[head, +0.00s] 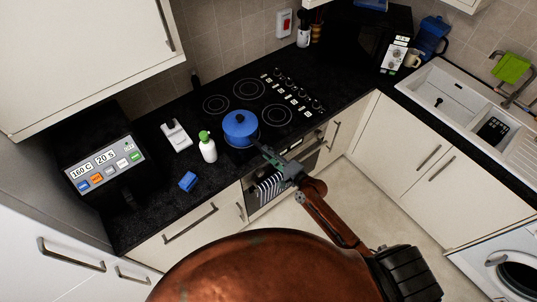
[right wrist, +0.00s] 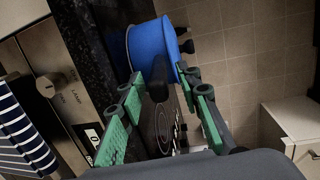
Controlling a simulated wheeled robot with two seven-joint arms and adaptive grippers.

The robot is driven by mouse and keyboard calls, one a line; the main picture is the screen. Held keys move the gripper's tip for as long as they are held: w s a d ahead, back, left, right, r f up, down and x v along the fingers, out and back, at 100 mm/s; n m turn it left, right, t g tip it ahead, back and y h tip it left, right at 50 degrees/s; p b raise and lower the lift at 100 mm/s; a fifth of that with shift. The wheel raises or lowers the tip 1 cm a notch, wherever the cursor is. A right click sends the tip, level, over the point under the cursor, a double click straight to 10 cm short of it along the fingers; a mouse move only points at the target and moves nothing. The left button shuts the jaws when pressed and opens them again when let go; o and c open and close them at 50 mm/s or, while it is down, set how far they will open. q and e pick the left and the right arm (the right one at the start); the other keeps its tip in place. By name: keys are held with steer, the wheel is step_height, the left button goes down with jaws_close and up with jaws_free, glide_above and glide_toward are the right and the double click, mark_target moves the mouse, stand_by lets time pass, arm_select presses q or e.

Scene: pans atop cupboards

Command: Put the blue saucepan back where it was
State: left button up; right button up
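The blue saucepan (head: 240,124) stands on the black hob, over its front-left part, with its dark handle pointing toward my right gripper. My right gripper (head: 268,155) is at the hob's front edge, just in front of the pan. In the right wrist view the saucepan (right wrist: 153,45) is beyond the fingertips. Its black handle (right wrist: 158,80) lies between the green-padded fingers of my right gripper (right wrist: 162,82), which are apart with gaps on both sides. My left gripper is not in view.
A white bottle with a green cap (head: 207,148) stands close left of the pan. A blue sponge (head: 188,181) lies on the worktop. The oven front with a striped towel (head: 270,187) is below my right gripper. Other hob rings (head: 249,90) are bare.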

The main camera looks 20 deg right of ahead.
steer(key=b+v, duration=0.2)
steer(key=v, duration=1)
steer(key=s+d+f+n+g+h, duration=0.1)
steer(key=d+f+h, duration=0.15)
steer(key=f, duration=0.55)
steer(key=s+d+f+n+g+h, duration=0.1)
steer(key=d+f, duration=0.3)
steer(key=f, duration=0.4)
steer(key=s+d+f+n+g+h, duration=0.1)
steer(key=s+d+f+n+g, duration=0.15)
steer(key=s+f, duration=0.55)
steer(key=s+d+f+n+g+h, duration=0.2)
steer(key=s+d+f, duration=0.15)
steer(key=f, duration=0.95)
steer(key=s+a+f+n+g, duration=0.1)
steer(key=s+f, duration=0.4)
steer(key=s, duration=0.5)
steer(key=s+a+f+n+g, duration=0.1)
steer(key=s+f+n+g, duration=0.2)
steer(key=s+f, duration=0.3)
steer(key=s+a+f+n+g, duration=0.2)
steer(key=s+f, duration=0.4)
steer(key=s, duration=1)
steer(key=shift+s+f+n+g+h, duration=0.2)
steer(key=shift+n+g+h, duration=0.3)
steer(key=shift+n, duration=0.55)
steer(key=shift+f, duration=0.15)
